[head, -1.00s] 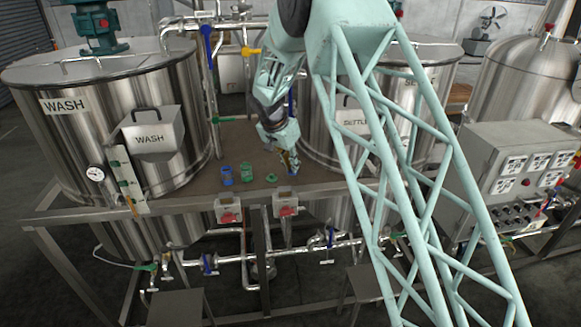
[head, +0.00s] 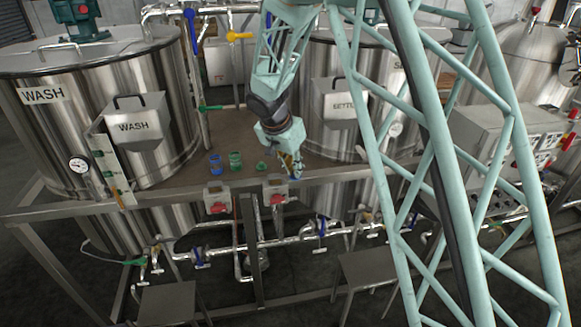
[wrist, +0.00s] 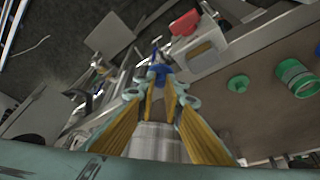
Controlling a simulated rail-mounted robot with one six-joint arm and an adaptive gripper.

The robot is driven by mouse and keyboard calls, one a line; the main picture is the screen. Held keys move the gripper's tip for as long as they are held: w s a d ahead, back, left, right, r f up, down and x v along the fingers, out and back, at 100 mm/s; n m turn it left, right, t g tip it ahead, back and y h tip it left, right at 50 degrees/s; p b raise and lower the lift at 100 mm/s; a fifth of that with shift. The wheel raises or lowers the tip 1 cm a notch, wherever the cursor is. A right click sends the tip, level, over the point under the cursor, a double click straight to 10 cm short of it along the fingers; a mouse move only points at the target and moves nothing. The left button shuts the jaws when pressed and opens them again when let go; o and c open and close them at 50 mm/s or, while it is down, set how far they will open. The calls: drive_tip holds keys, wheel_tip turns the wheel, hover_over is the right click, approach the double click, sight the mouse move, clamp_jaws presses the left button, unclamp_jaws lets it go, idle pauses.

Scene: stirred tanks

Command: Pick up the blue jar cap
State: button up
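The blue jar cap (wrist: 160,72) shows in the wrist view at the tips of my gripper (wrist: 160,86). The yellow fingers close in towards each other at the cap and look shut on it. In the head view my gripper (head: 294,172) points down at the table's front edge, right of the green cap (head: 262,167). There the fingers hide the blue cap or it is too small to make out. The green cap (wrist: 237,83) lies apart from the gripper in the wrist view.
A blue jar (head: 215,164) and a green jar (head: 235,160) stand on the brown tabletop (head: 185,178) left of the green cap. Two grey boxes with red fronts, one left (head: 217,200) and one right (head: 276,190), sit at the front edge. Steel tanks flank the tabletop.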

drive_tip(key=shift+s+d+r, duration=0.1)
drive_tip(key=shift+s+d, duration=0.2)
drive_tip(key=shift+s, duration=0.4)
idle(0.4)
